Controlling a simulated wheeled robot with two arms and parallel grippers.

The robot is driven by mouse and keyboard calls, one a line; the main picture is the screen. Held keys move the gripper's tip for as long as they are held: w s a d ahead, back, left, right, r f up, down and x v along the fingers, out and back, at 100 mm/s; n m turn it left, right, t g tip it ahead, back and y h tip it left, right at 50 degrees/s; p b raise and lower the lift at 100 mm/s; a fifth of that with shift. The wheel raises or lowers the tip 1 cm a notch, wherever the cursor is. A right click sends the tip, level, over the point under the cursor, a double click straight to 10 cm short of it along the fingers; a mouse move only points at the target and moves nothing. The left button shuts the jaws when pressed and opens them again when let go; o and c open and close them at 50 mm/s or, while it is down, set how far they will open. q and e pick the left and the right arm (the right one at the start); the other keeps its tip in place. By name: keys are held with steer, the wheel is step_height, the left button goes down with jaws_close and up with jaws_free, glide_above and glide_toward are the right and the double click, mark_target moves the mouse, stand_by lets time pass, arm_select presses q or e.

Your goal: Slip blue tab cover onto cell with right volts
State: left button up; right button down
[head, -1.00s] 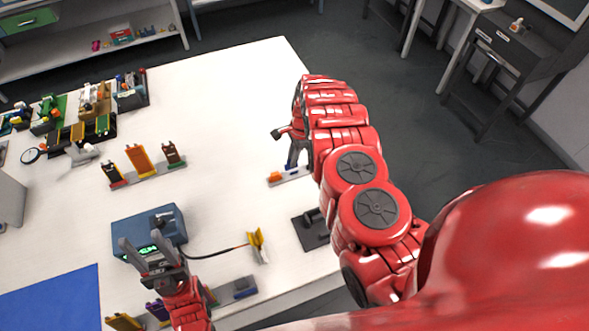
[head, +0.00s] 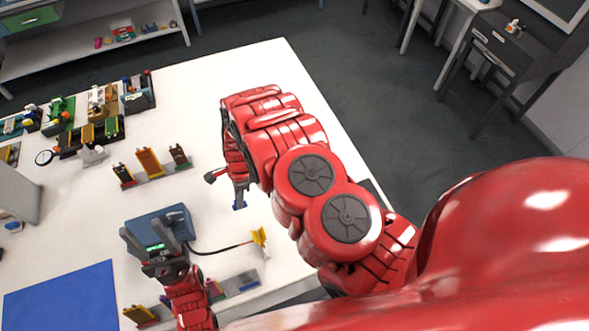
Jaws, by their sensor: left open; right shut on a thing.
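My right gripper (head: 240,197) points down over the table, shut on a small blue tab cover (head: 238,206), which shows just below its fingertips. My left gripper (head: 152,243) is open and empty, in front of the blue meter box (head: 147,228) with a lit green display; its digits are too small to read. Three pouch cells stand upright in a grey holder (head: 155,179) left of my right gripper: a dark one (head: 123,173), an orange one (head: 149,162) and a brown one (head: 179,154). My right arm hides the table behind it.
A cable runs from the meter to a yellow piece (head: 259,239). A front row holds a yellow-topped cell (head: 139,315) and others partly behind my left arm. A blue mat (head: 62,297) lies front left. Bins and a magnifier (head: 45,157) stand back left. The back middle of the table is clear.

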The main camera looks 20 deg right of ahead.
steer(key=s+a+r+b, duration=0.1)
steer(key=s+a+b, duration=0.2)
steer(key=a, duration=0.9)
steer(key=s+a+r+g+b, duration=0.1)
steer(key=s+a+b, duration=0.3)
steer(key=s+a, duration=0.5)
steer(key=s+a+r+g+b, duration=0.1)
steer(key=s+a, duration=0.4)
steer(key=a, duration=1.1)
steer(key=shift+s+r+b, duration=0.4)
steer(key=shift+r+b, duration=0.3)
steer(key=shift+b, duration=0.55)
steer(key=shift+d+b, duration=0.1)
steer(key=shift+b, duration=0.2)
